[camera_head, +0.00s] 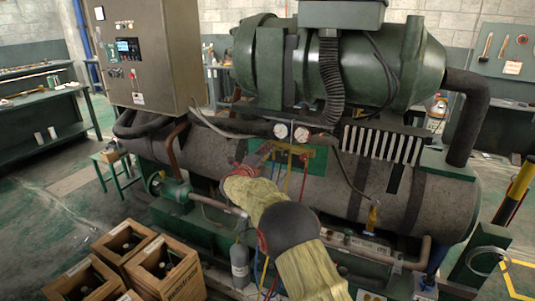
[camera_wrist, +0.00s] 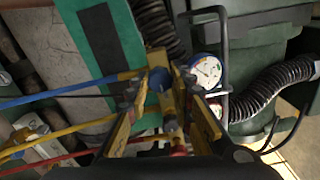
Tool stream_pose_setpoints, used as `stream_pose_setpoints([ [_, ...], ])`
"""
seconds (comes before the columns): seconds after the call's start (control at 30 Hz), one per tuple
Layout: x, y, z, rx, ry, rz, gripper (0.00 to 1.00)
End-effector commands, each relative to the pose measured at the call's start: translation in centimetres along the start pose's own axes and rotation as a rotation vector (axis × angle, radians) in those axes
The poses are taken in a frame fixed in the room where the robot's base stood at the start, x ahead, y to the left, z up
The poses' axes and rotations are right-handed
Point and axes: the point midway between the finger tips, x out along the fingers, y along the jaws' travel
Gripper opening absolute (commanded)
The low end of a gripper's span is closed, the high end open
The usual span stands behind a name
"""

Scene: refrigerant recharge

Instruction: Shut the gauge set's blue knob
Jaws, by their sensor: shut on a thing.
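The gauge set hangs on the front of the big green machine, with two white dials (camera_head: 281,130) and a yellow manifold body (camera_head: 292,148). In the wrist view its blue-rimmed dial (camera_wrist: 207,70) is right of my fingers and a red-rimmed dial is partly hidden below it. The blue knob (camera_wrist: 159,80) sits between my fingertips. My gripper (camera_wrist: 161,84) is shut on it, one finger on each side. In the head view my gripper (camera_head: 260,150) reaches the manifold's left side, and the blue knob cannot be made out there.
Blue (camera_wrist: 75,90), yellow (camera_wrist: 60,132) and red hoses run left from the manifold in the wrist view. A black corrugated hose (camera_wrist: 262,88) lies to the right. A grey control cabinet (camera_head: 140,50) stands left of the gauges. Wooden crates (camera_head: 165,265) stand on the floor at front left.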

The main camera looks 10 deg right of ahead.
Motion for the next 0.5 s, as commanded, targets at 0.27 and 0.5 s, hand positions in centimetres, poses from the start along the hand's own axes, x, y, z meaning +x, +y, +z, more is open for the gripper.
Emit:
stream_pose_setpoints([
  [0.27, 0.00, 0.31, -0.13, 0.044, 0.002, 0.003, 0.00],
  [0.5, 0.00, 0.36, -0.15, 0.047, 0.002, 0.004, 0.00],
])
